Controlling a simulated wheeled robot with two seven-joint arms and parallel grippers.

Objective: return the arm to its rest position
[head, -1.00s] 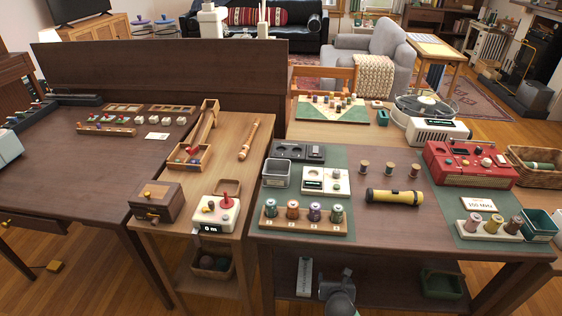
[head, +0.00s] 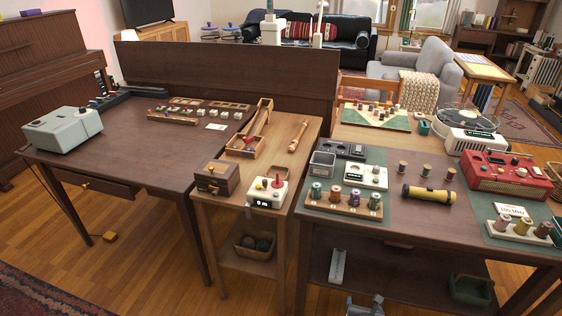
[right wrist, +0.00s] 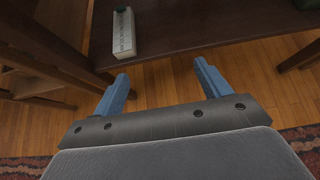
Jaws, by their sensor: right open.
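My right gripper (head: 364,304) shows at the bottom edge of the head view, low in front of the right-hand table. In the right wrist view its two blue fingers (right wrist: 158,88) are spread wide with nothing between them. Beyond them is the table's dark lower shelf (right wrist: 190,35), apart from the fingers. A white labelled box (right wrist: 123,32) lies on that shelf, ahead and left of the fingers. My left gripper is not in view.
The right-hand table holds spools on a wooden rack (head: 343,206), a yellow flashlight (head: 428,194) and a red radio (head: 508,176). A narrow wooden table (head: 310,130) and a dark desk (head: 150,155) stand to the left. Wooden floor (head: 150,270) is free in front of the desk.

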